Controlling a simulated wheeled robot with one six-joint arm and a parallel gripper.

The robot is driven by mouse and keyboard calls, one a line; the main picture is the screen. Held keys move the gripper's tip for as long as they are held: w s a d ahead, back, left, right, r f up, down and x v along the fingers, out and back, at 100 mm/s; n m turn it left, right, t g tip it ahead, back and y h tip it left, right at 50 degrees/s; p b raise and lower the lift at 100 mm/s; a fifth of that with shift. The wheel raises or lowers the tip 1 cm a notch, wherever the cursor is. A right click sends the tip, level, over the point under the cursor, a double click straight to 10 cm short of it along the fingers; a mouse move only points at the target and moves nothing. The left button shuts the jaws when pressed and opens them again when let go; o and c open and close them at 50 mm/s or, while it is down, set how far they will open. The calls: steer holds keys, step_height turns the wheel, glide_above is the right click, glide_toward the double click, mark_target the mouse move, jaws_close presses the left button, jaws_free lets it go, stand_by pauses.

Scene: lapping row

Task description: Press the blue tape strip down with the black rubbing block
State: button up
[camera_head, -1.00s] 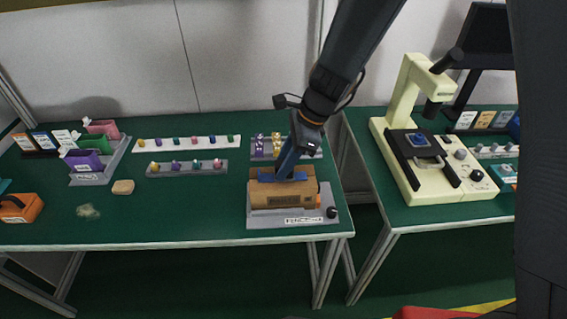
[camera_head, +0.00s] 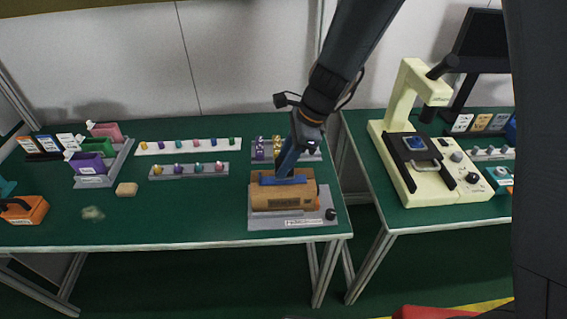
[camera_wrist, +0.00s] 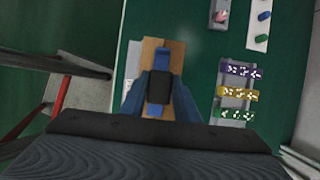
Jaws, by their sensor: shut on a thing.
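A brown cardboard box (camera_head: 283,197) lies on a grey fixture plate (camera_head: 256,224) at the right end of the green table. The blue tape strip (camera_wrist: 163,54) runs along the box top in the wrist view, with its middle hidden under the black rubbing block (camera_wrist: 160,88). My gripper (camera_wrist: 160,96) is shut on the block, one blue finger at each side. My gripper also shows in the head view (camera_head: 284,177), low over the box top. The block is hidden there. I cannot tell whether the block touches the tape.
A rack with purple and yellow pieces (camera_head: 259,149) stands just behind the box. Rows of coloured knobs (camera_head: 190,170), bins (camera_head: 92,163) and a tan block (camera_head: 127,189) are to the left. A cream microscope-like machine (camera_head: 408,95) stands on the right table, across a gap.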

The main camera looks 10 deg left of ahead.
steer(key=shift+r+p, duration=2.25)
steer(key=shift+r, duration=0.25)
steer(key=shift+s, duration=0.1)
